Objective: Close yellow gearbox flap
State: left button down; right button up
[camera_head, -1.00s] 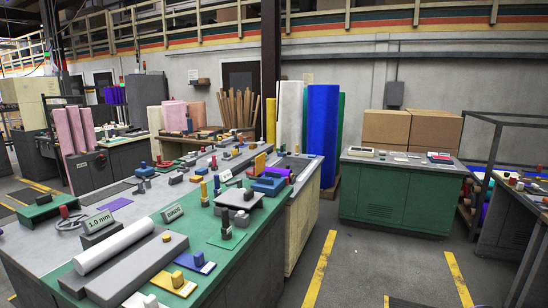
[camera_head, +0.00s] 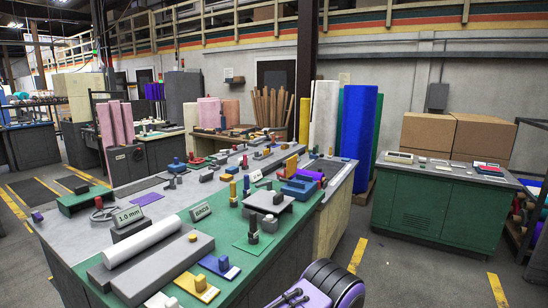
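A small yellow panel (camera_head: 292,163) stands upright among the parts toward the far right of the long worktable, just behind a blue block-like unit (camera_head: 300,189). It looks like the yellow flap, raised, but it is too small to see a hinge. I cannot tell if it is joined to the blue unit. I see no gripper clearly; neither gripper touches the table parts.
The long worktable (camera_head: 150,186) carries a white roll (camera_head: 143,242), grey slabs, signs and several small parts. A purple and black rounded shape (camera_head: 335,287) with dark prongs is cut off at the bottom edge. A green cabinet (camera_head: 440,205) stands right, across open floor.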

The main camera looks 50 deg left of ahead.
aim_at(290, 166)
jog(key=i, duration=1.45)
jog(key=u, duration=1.75)
jog(key=i, duration=0.95)
